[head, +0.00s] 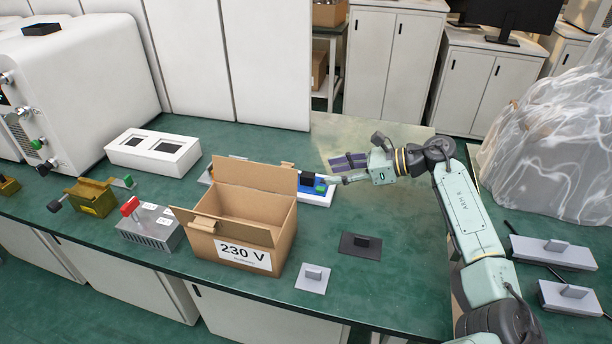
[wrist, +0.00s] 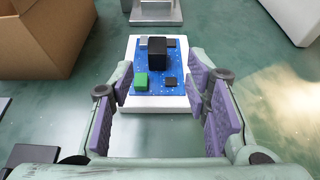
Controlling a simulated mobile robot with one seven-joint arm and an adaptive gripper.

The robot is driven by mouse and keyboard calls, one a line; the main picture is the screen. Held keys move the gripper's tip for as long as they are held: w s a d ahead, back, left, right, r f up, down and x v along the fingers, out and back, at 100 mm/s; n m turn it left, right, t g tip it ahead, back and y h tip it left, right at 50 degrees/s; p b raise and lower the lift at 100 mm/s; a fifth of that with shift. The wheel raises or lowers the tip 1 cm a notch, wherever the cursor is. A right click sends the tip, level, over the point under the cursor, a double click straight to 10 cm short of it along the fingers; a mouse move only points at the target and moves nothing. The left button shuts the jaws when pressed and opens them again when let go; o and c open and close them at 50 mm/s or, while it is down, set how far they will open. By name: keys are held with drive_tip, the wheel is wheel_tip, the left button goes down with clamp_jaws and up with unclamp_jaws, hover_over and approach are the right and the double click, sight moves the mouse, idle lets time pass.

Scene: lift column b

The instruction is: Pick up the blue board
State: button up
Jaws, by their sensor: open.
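The blue board (wrist: 177,84) lies on a white block (wrist: 146,103) in the wrist view, with a black block, a green block and small dark and grey parts on top. In the head view the board (head: 318,189) shows only partly, behind the cardboard box. My gripper (wrist: 158,88) is open and empty, its purple-padded fingers to the left and right of the board's near end. I see no contact. In the head view my gripper (head: 338,171) comes at the board from the right.
An open cardboard box (head: 285,228) marked 230 V stands close in front. A white two-window block (head: 152,152) is at left. A dark plate (head: 360,245) and a grey plate (head: 313,279) with upright tabs lie nearer. A plastic-covered heap (head: 560,140) is at right.

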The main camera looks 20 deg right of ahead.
sight(309, 175)
drive_tip(key=shift+w+a+f, duration=0.15)
drive_tip(key=shift+w+a, duration=0.1)
drive_tip(key=shift+a, duration=0.1)
drive_tip(key=p+x, duration=0.2)
drive_tip(key=x, duration=0.1)
drive_tip(key=r+p+x, duration=0.1)
drive_tip(key=x, duration=0.1)
drive_tip(key=shift+a, duration=0.3)
drive_tip(key=shift+w+a+f, duration=0.15)
drive_tip(key=shift+a+f, duration=0.05)
drive_tip(key=shift+f, duration=0.1)
drive_tip(key=shift+c, duration=0.2)
clamp_jaws()
